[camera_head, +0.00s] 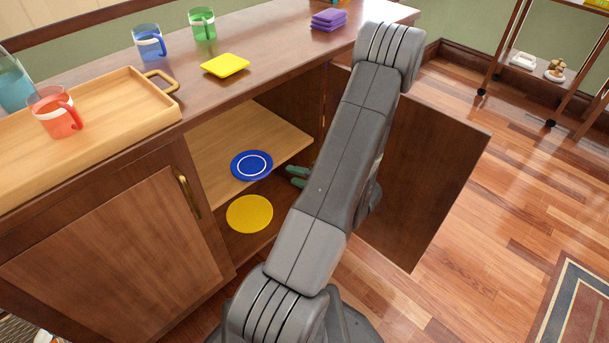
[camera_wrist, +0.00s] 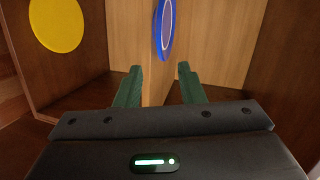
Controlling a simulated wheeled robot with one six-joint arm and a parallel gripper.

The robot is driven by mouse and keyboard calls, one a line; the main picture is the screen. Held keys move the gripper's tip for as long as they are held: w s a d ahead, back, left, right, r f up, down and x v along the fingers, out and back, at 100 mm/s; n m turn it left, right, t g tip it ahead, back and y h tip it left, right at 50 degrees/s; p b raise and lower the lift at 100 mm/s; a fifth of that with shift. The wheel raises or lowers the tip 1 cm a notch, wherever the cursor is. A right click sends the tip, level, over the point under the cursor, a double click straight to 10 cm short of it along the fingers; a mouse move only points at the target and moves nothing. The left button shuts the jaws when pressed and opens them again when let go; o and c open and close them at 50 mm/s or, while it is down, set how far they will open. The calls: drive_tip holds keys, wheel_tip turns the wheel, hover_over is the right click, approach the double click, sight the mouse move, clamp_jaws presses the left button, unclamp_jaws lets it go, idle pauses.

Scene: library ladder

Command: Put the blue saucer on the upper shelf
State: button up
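The blue saucer (camera_head: 251,166) has a white ring and lies flat on the light wooden shelf (camera_head: 215,140) inside the open cabinet, close to the shelf's front edge. In the wrist view the blue saucer (camera_wrist: 165,30) shows nearly edge-on, beyond the fingertips. My gripper (camera_head: 294,175) has green fingers and is just right of the saucer, partly hidden by my arm. In the wrist view my gripper (camera_wrist: 160,73) is open, its fingers apart with no object gripped. The shelf edge (camera_wrist: 155,90) shows between them. The saucer is not touched by the fingers.
A yellow disc (camera_head: 250,214) lies on the cabinet's lower level. The open door (camera_head: 425,170) stands right of my arm. The countertop holds a tray (camera_head: 110,105) with a red mug (camera_head: 57,115), blue and green mugs, and a yellow dish (camera_head: 225,65).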

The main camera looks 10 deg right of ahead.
sight(270, 168)
drive_tip(key=shift+v, duration=1.25)
drive_tip(key=b+x, duration=0.3)
drive_tip(key=x, duration=0.9)
drive_tip(key=shift+s+f, duration=0.1)
